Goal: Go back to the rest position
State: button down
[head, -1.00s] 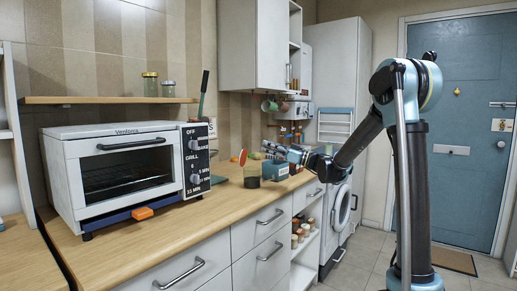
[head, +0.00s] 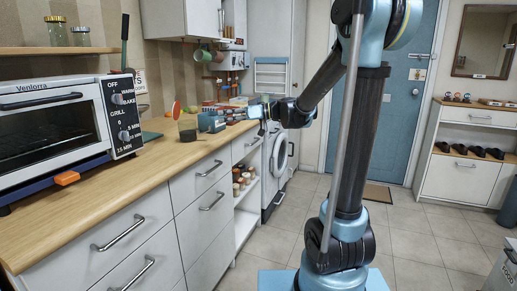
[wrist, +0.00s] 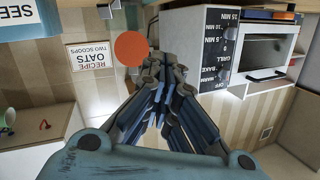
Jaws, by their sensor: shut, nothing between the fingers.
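My gripper (head: 262,110) is small and partly hard to make out in the head view. It is raised near the far end of the wooden counter (head: 160,155), close to a blue box (head: 211,122). In the wrist view, which is upside down, the fingers of my gripper (wrist: 172,65) are together with nothing between them. A red-orange disc (wrist: 131,48) shows beside the fingertips, apart from or behind them; I cannot tell how far.
A toaster oven (head: 50,125) stands on the counter at the left, with a dark jar (head: 188,130) farther along. Drawers (head: 205,190) and a washing machine (head: 278,160) are below. Tiled floor (head: 420,240) is clear toward the blue door (head: 405,100) and shoe cabinet (head: 465,165).

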jog(key=s+d+f+m+h, duration=0.7)
jog(key=s+d+f, duration=0.6)
jog(key=d, duration=0.3)
jog(key=s+d+f+m+t+h, duration=0.1)
jog(key=s+d+f+m+h, duration=0.6)
jog(key=s+d+f, duration=0.6)
jog(key=s+d+h, duration=0.1)
jog(key=d+h, duration=0.1)
jog(key=d, duration=0.2)
jog(key=shift+f+h, duration=0.15)
jog(key=shift+h, duration=0.15)
jog(key=shift+w+f, duration=0.2)
jog(key=shift+w, duration=0.3)
jog(key=shift+s+d, duration=0.1)
jog(key=shift+s, duration=0.05)
